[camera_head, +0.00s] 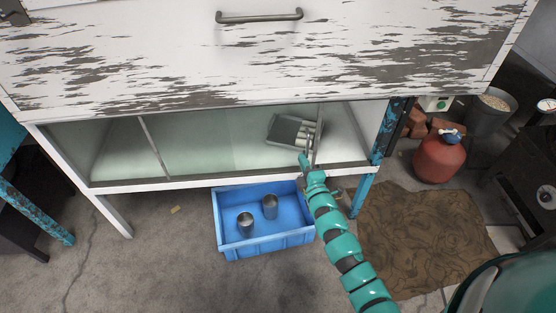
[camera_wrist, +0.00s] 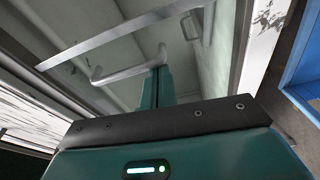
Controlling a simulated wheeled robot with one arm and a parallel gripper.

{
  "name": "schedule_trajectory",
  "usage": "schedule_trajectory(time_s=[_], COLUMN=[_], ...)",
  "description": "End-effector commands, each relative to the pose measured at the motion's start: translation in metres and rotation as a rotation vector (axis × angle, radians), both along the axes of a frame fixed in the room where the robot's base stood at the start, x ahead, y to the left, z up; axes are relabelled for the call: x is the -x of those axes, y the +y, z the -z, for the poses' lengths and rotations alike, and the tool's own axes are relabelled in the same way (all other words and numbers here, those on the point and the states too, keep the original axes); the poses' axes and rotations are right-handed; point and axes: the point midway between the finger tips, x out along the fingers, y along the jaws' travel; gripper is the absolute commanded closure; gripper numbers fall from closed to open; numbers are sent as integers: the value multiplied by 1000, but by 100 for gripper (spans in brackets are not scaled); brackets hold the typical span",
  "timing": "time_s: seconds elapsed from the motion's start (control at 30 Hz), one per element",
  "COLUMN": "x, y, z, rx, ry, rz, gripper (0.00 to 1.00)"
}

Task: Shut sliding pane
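The low cabinet (camera_head: 240,186) has a see-through front with greenish glass (camera_head: 200,138). One slanted metal upright (camera_head: 152,145) stands at its left part and another (camera_head: 318,136) at its right part. I cannot tell exactly where each pane ends. My gripper (camera_head: 304,158) is at the cabinet front, just left of the right upright. In the wrist view my gripper's two fingers (camera_wrist: 160,72) lie side by side, with their tips at a bent metal bar (camera_wrist: 122,75). The fingers look shut; whether they touch or pinch the bar is unclear.
A grey tray (camera_head: 283,131) with small items sits inside the cabinet. A blue crate (camera_head: 265,245) with two metal cans stands on the floor below. A red gas bottle (camera_head: 440,157) and a brown mat (camera_head: 420,235) are at right.

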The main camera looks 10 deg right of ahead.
Motion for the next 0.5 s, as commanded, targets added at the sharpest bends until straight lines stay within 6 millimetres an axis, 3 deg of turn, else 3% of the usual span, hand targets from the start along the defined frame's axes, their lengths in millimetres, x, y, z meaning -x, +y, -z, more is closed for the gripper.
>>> schedule_trajectory(time_s=[0.03,0.2,0.5], x=[1,2,6], y=[-20,-79,-165], z=[-2,-1,0], rx=[4,4,0], ry=[2,4,3], rz=[9,11,9], gripper=[100,100,100])
